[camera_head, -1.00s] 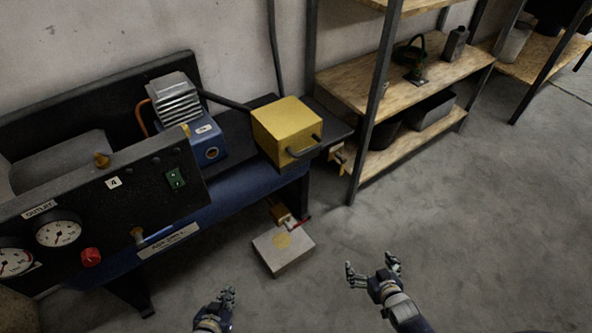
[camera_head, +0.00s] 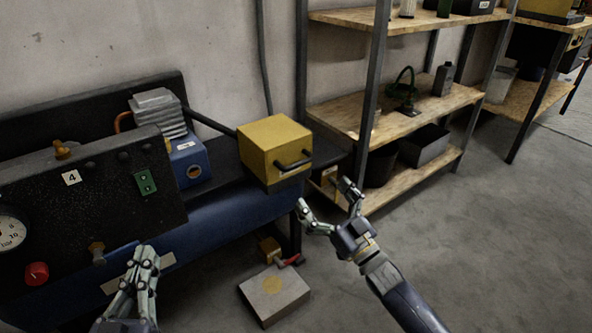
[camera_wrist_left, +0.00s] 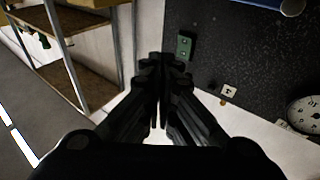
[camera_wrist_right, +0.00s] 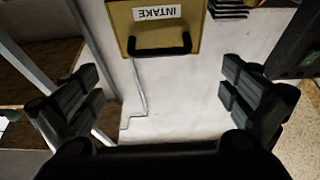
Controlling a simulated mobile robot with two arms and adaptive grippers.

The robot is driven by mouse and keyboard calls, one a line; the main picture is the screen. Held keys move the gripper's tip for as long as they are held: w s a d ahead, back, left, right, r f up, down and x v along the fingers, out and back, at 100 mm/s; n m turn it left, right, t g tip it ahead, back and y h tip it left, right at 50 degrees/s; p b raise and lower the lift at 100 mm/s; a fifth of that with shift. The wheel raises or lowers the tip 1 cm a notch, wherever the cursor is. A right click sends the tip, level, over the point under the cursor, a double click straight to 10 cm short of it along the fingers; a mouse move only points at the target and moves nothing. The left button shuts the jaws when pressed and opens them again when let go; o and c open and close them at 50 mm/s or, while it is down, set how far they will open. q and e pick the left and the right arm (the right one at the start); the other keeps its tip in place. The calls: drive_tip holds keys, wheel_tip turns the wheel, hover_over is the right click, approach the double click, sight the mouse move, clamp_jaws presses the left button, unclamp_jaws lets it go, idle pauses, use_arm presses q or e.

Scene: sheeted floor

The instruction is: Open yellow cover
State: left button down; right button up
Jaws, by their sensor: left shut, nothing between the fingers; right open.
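The yellow cover (camera_head: 272,146) is a box with a dark handle (camera_head: 294,161) on its front, sitting on the right end of the dark machine bench. In the right wrist view the yellow cover (camera_wrist_right: 120,28) carries an INTAKE label (camera_wrist_right: 158,13) above its black handle (camera_wrist_right: 160,49). My right gripper (camera_head: 326,206) is open and empty, below and to the right of the cover, apart from it. Its spread fingers (camera_wrist_right: 158,92) also show in the right wrist view. My left gripper (camera_head: 146,256) is shut and empty in front of the black panel; its closed fingers show in the left wrist view (camera_wrist_left: 164,75).
A blue compressor (camera_head: 184,160) stands left of the cover. The black panel (camera_head: 90,200) has a red knob (camera_head: 36,273) and a green switch (camera_head: 145,182). A wooden shelf rack (camera_head: 400,115) stands at right. A grey box (camera_head: 274,294) lies on the floor below.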

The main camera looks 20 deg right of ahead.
sight(299, 162)
use_arm(q)
drive_tip(key=s+r+t+h+b, duration=0.1)
drive_tip(key=s+r+t+b, duration=0.1)
drive_tip(key=r+t, duration=0.3)
drive_tip(key=shift+s+r+h, duration=0.4)
drive_tip(key=shift+s+r, duration=0.35)
drive_tip(key=shift+r, duration=1)
use_arm(e)
drive_tip(key=shift+x, duration=4.85)
use_arm(q)
drive_tip(key=shift+d, duration=0.15)
use_arm(e)
drive_tip(key=shift+f, duration=0.1)
drive_tip(key=c, duration=1.4)
